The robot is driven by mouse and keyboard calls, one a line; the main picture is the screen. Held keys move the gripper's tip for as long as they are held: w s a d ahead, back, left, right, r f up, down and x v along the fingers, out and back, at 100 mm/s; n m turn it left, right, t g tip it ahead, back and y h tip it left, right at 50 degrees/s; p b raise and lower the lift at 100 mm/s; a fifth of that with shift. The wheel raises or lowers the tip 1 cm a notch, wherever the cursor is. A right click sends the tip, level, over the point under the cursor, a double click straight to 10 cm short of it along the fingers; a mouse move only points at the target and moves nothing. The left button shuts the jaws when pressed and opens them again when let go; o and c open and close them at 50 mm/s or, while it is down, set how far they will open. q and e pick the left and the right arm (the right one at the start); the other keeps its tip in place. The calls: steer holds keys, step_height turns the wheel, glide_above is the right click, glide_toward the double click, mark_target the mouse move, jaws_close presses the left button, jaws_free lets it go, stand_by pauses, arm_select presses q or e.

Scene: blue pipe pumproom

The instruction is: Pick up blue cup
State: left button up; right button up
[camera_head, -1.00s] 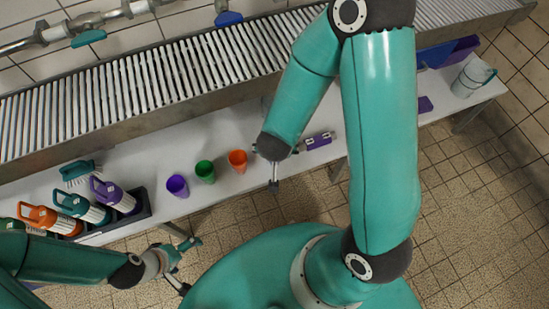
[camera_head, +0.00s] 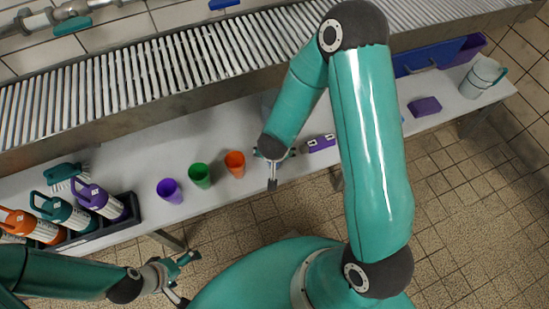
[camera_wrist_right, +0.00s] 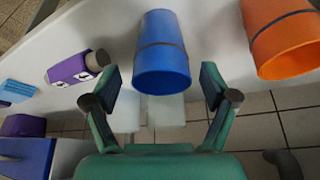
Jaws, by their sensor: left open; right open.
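The blue cup (camera_wrist_right: 162,55) stands on the white table in the right wrist view, just ahead of and between the open fingers of my right gripper (camera_wrist_right: 160,92). The fingers do not touch it. In the head view my right arm hides most or all of the blue cup, and my right gripper (camera_head: 272,170) is over the table's front edge, right of the orange cup. My left gripper (camera_head: 182,276) is open and empty at the lower left, in front of the table.
Orange (camera_head: 235,164), green (camera_head: 199,175) and purple (camera_head: 170,191) cups stand in a row to the left. The orange cup (camera_wrist_right: 285,38) is close beside the blue cup. A purple device (camera_head: 321,143) lies to the right. Bottles in a black rack (camera_head: 133,206) stand far left.

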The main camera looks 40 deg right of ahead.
steer(key=x, duration=0.3)
steer(key=shift+b, duration=0.35)
steer(key=shift+r, duration=0.1)
steer(key=c, duration=1.1)
steer(key=shift+c, duration=0.2)
